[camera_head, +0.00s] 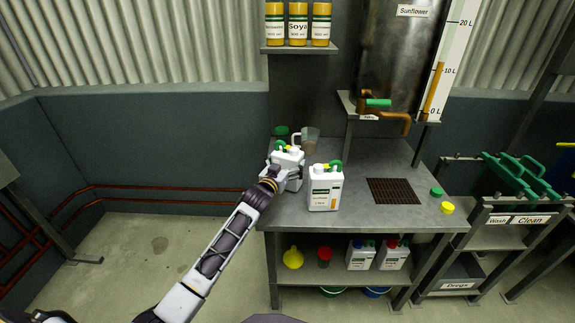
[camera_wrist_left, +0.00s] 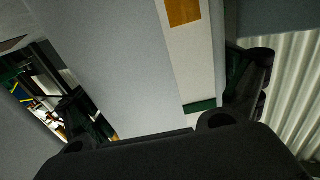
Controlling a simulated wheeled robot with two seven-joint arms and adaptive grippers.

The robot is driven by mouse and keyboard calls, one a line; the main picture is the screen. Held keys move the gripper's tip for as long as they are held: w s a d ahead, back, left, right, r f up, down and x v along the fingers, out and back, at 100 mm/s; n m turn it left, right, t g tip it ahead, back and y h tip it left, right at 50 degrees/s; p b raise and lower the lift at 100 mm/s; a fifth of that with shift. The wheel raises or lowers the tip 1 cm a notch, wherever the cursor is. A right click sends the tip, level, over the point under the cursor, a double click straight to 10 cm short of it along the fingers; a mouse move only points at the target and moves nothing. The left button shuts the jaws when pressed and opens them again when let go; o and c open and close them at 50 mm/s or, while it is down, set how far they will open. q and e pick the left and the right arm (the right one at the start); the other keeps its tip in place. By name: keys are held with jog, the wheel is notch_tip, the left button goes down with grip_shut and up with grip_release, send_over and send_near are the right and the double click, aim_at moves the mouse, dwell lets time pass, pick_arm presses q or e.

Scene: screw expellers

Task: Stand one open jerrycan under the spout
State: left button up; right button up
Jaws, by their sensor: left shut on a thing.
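My left gripper (camera_head: 284,178) is shut on a white jerrycan (camera_head: 291,158) with a green handle, at the left end of the steel bench (camera_head: 350,208). In the left wrist view the jerrycan's pale wall (camera_wrist_left: 120,70) fills the space between the fingers. The gripper hides part of the can, and I cannot tell whether it touches the bench. A second white jerrycan (camera_head: 325,190) with a green and white label stands upright just right of it. The brown spout (camera_head: 397,116) with a green handle (camera_head: 378,103) hangs from the Sunflower tank, above a dark grate (camera_head: 393,191). My right gripper is out of view.
A clear jug (camera_head: 310,138) stands behind the cans. A green cap (camera_head: 436,191) and a yellow cap (camera_head: 447,207) lie at the bench's right edge. More jerrycans (camera_head: 361,255) stand on the lower shelf. The grate is clear.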

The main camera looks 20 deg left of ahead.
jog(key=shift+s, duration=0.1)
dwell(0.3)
pick_arm(q)
jog(key=o, duration=1.1)
jog(key=shift+f, duration=0.15)
jog(key=shift+c, duration=0.2)
jog(key=shift+s+a+p, duration=0.15)
jog(key=shift+s+p, duration=0.15)
jog(key=shift+s, duration=1.3)
jog(key=shift+s+a, duration=0.15)
jog(key=shift+s, duration=1.2)
jog(key=p, duration=0.1)
send_near(284, 168)
jog(key=shift+w, duration=0.7)
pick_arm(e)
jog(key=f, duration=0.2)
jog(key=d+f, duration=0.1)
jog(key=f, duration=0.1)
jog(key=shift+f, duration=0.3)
